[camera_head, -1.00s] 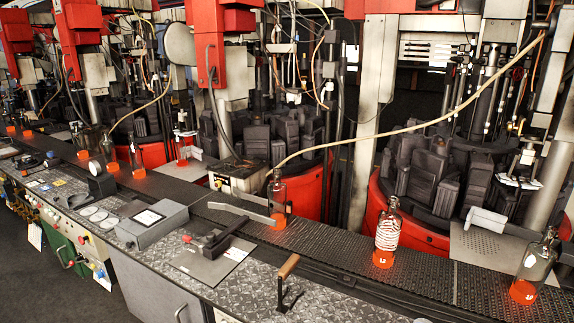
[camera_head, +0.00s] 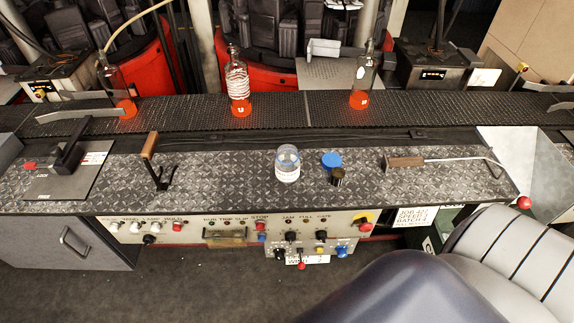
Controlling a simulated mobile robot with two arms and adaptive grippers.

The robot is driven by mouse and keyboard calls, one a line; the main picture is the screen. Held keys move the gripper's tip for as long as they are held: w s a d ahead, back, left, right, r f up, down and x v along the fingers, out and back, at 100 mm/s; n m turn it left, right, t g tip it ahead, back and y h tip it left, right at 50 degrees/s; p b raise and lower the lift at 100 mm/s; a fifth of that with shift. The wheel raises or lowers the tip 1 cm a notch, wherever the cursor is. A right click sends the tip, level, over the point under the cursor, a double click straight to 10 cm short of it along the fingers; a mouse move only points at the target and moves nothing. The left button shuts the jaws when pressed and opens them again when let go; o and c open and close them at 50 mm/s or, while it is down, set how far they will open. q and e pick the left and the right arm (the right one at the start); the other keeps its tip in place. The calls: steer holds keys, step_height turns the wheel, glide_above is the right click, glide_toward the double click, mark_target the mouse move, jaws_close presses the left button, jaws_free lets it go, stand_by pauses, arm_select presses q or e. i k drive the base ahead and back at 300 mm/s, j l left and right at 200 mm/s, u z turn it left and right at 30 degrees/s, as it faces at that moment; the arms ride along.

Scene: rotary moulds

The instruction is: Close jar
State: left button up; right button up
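A small clear jar (camera_head: 288,164) with a white label stands upright on the diamond-plate worktop, near its middle. Its top looks uncovered. A blue lid (camera_head: 330,159) is just to its right, apart from the jar. It is beside or resting against a small dark cylinder (camera_head: 337,177); I cannot tell which. Neither of my grippers is in view.
A wooden-handled tool (camera_head: 405,161) lies at the right of the worktop, and a wooden-handled lever (camera_head: 150,146) stands at the left. Behind runs a dark conveyor (camera_head: 290,107) with several glowing bottles.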

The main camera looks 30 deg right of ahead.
mark_target(288, 163)
steer(key=z, duration=1.4)
